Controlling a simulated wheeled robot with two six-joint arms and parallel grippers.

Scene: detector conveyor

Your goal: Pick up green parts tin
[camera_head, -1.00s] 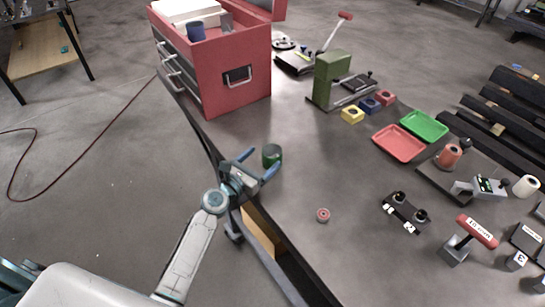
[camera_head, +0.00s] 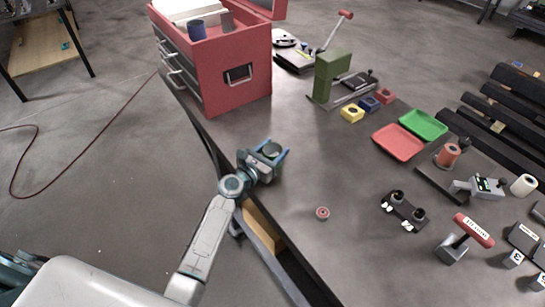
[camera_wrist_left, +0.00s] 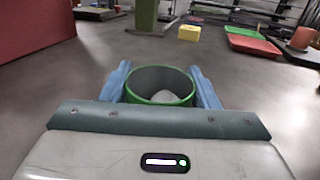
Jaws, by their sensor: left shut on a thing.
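The green parts tin (camera_head: 270,149) is a small, round, open-topped can near the table's left edge, in front of the red tool chest. In the left wrist view the tin (camera_wrist_left: 162,84) stands upright between two blue fingers, with something pale inside. My left gripper (camera_head: 272,152) is shut on the tin, one finger on each side; it also shows in the left wrist view (camera_wrist_left: 164,88). I cannot tell whether the tin touches the table. My right gripper is not in view.
The red tool chest (camera_head: 222,75) stands behind the tin. A green press (camera_head: 327,78), a red tray (camera_head: 398,142) and a green tray (camera_head: 424,125) are further right. A small red ring (camera_head: 322,213) lies to the front right. The table between is clear.

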